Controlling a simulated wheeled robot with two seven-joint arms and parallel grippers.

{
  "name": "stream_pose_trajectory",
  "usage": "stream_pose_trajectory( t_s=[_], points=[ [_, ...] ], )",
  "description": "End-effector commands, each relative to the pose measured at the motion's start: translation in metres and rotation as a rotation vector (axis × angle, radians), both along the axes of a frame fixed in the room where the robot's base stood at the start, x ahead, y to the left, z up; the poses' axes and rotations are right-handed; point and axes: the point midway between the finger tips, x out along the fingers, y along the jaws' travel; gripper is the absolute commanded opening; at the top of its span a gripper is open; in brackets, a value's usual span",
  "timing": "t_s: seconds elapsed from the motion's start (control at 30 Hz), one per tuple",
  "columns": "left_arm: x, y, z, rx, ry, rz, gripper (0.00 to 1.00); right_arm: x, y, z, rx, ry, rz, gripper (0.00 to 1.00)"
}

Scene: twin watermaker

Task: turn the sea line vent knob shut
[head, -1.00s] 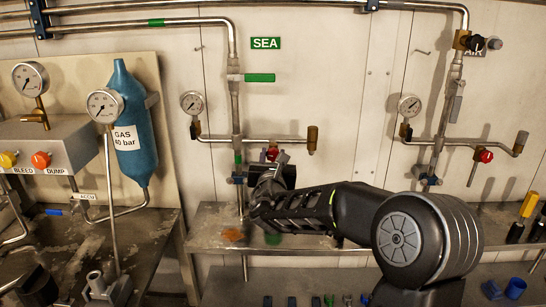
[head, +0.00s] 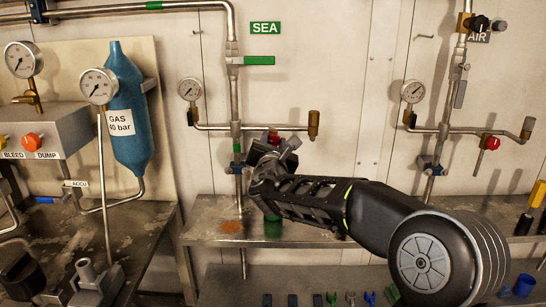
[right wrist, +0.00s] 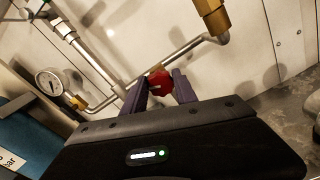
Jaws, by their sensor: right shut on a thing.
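The sea line runs down the wall under the green SEA sign (head: 265,28). Its red vent knob (right wrist: 160,81) sits between the two fingers of my right gripper (right wrist: 160,90) in the right wrist view, and the fingers are shut on it. In the head view only the top of the red knob (head: 273,135) shows, above my right gripper (head: 277,147), which hides the rest. The knob's turn position cannot be told. My left gripper is not in view.
The sea line gauge (head: 190,90) and a brass end fitting (head: 313,124) flank the knob. A green-handled valve (head: 258,61) is above. The air line's red knob (head: 490,143) is to the right. A metal shelf (head: 205,232) runs below.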

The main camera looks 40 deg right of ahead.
Motion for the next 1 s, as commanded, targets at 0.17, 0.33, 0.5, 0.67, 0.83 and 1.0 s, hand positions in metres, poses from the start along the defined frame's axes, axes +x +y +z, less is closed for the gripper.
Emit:
stream_pose_trajectory(
  t_s=[0.17, 0.33, 0.5, 0.67, 0.83, 1.0],
  points=[
    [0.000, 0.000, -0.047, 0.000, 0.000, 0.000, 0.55, 0.000, 0.000, -0.010, 0.129, -0.103, 0.002, 0.00],
    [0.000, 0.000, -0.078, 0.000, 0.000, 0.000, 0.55, 0.000, 0.000, -0.010, 0.259, -0.199, 0.001, 0.00],
    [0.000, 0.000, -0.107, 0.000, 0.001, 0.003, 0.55, -0.001, 0.000, -0.010, 0.388, -0.296, 0.001, 0.00],
    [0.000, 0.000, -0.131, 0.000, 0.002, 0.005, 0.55, -0.001, -0.001, -0.010, 0.510, -0.388, 0.002, 0.00],
    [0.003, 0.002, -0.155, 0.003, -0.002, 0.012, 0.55, -0.001, -0.001, -0.010, 0.639, -0.485, 0.001, 0.00],
    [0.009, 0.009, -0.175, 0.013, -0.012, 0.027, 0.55, -0.001, -0.001, -0.009, 0.759, -0.576, 0.001, 0.00]
  ],
)
